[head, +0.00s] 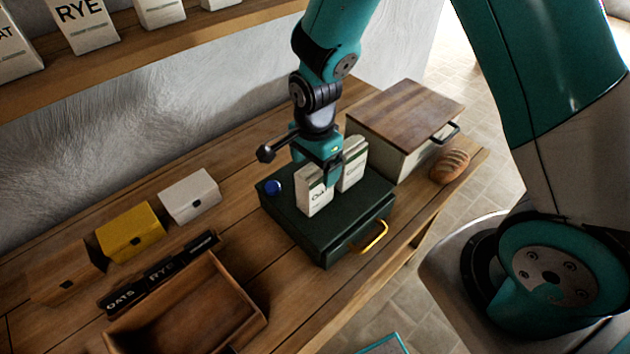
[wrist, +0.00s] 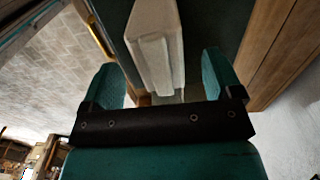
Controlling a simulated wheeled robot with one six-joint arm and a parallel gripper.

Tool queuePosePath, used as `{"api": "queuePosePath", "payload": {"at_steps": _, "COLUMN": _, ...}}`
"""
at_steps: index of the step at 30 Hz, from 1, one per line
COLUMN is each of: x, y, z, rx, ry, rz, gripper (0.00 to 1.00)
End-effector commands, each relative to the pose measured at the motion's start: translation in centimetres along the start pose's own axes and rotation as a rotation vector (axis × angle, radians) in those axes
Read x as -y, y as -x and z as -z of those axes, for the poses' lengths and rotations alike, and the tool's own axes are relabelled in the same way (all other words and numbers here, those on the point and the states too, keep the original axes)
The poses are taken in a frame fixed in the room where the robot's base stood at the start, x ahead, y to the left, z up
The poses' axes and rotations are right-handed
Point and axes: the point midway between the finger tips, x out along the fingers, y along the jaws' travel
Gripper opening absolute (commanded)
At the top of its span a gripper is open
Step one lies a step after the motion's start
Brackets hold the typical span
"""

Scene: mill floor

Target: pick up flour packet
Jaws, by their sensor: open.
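Two white packets with green print stand upright on a dark green box (head: 325,232) with a brass handle. The left packet (head: 313,193) carries a small label that may read "Oats"; the right packet (head: 353,163) has a label too small to read. I cannot tell which is the flour packet. My gripper (head: 331,172) points down at the packets and partly hides them. In the wrist view my gripper (wrist: 163,72) is open, and a white packet (wrist: 155,38) lies ahead of and partly between its fingers. I cannot tell whether they touch it.
A bread bin (head: 400,150) with a wooden lid stands close behind the green box, beside a loaf (head: 449,166). A blue knob-like thing (head: 273,187) sits on the box's left. Yellow (head: 130,232) and white (head: 189,196) small boxes and an open wooden tray (head: 232,283) stand left.

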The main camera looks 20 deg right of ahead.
Motion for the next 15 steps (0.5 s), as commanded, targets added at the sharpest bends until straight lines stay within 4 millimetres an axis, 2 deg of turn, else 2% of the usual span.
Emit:
{"api": "queuePosePath", "payload": {"at_steps": 6, "x": 0.0, "y": -2.0, "z": 0.0, "rx": 0.0, "ry": 0.0, "rz": -0.001, "gripper": 0.85}}
{"api": "queuePosePath", "payload": {"at_steps": 13, "x": 0.0, "y": -2.3, "z": 0.0, "rx": 0.0, "ry": 0.0, "rz": 0.001, "gripper": 0.85}}
{"api": "queuePosePath", "payload": {"at_steps": 14, "x": 0.0, "y": -2.3, "z": 0.0, "rx": 0.0, "ry": 0.0, "rz": 0.001, "gripper": 0.83}}
{"api": "queuePosePath", "payload": {"at_steps": 15, "x": 0.0, "y": -2.3, "z": 0.0, "rx": 0.0, "ry": 0.0, "rz": 0.001, "gripper": 0.74}}
